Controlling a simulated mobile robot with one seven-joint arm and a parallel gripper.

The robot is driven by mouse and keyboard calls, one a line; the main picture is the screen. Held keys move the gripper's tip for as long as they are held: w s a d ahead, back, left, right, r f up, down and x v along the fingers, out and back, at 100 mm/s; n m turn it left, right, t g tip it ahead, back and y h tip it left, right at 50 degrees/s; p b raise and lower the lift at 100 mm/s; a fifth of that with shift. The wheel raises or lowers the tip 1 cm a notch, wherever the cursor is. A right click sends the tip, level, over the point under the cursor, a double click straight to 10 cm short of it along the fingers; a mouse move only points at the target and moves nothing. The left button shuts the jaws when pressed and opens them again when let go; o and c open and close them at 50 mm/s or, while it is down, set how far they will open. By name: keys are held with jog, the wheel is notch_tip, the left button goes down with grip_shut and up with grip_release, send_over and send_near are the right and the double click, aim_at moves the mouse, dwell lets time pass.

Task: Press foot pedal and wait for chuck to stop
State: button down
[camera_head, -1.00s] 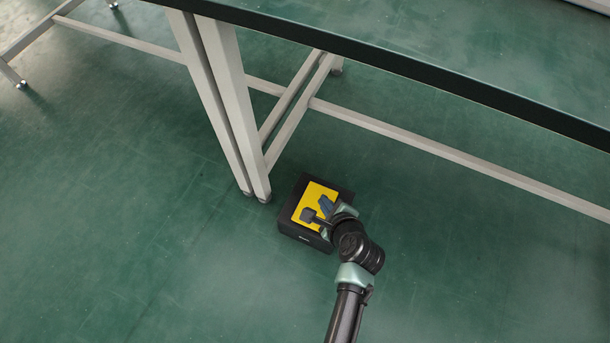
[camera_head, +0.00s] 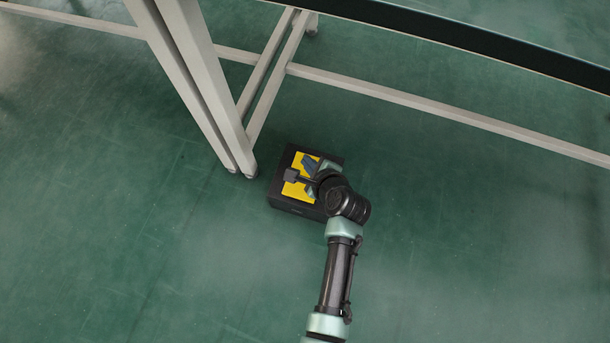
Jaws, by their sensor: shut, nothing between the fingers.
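The foot pedal is a black box (camera_head: 281,196) with a yellow top plate (camera_head: 297,190), on the green floor near the middle of the view. My gripper (camera_head: 303,171) is over the yellow plate, shut and empty, and hides part of it. My wrist covers the pedal's right side. Whether the fingertips touch the plate or how far it is pressed cannot be told from this angle. The chuck is not in view.
A pale table leg (camera_head: 196,84) stands on the floor just left of and behind the pedal. A low crossbar (camera_head: 425,105) runs to the right, below the dark table edge (camera_head: 470,37). The floor (camera_head: 120,230) to the left and in front is clear.

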jog(key=b, duration=0.5)
send_over(305, 174)
jog(key=s, duration=0.2)
jog(key=f, duration=0.5)
jog(key=shift+w+d, duration=0.2)
jog(key=shift+d, duration=0.15)
jog(key=shift+f+b, duration=0.5)
jog(key=shift+f, duration=0.6)
jog(key=shift+f, duration=0.4)
jog(key=shift+f+b, duration=0.5)
jog(key=shift+f, duration=0.3)
dwell(0.6)
jog(key=shift+r, duration=0.15)
jog(key=shift+r+p, duration=1.1)
jog(key=shift+p, duration=0.25)
